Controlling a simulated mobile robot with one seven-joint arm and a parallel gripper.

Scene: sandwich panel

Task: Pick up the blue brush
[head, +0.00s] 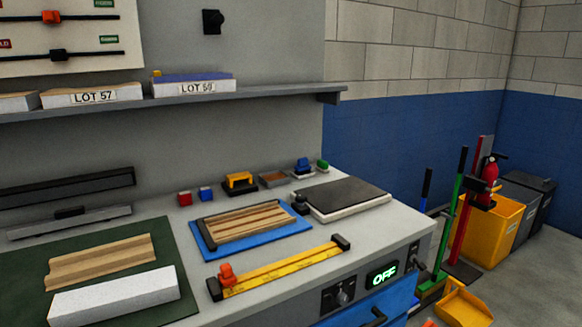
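Two blue things could be the blue brush, and I cannot tell which. One is a small blue piece with a raised grip (303,165) at the back of the bench, on a pale base, beside a small green piece (322,165). The other is an upright blue handle (427,187) beyond the bench's right end, whose lower end is hidden behind the bench. My gripper is not in view.
The bench holds a blue mat (203,240) with a striped panel, a yellow bar (281,269), a dark-topped plate (343,196) and small red (184,198) and blue (206,194) blocks. Green (457,190) and red (470,205) handles and a yellow bin (490,228) stand right.

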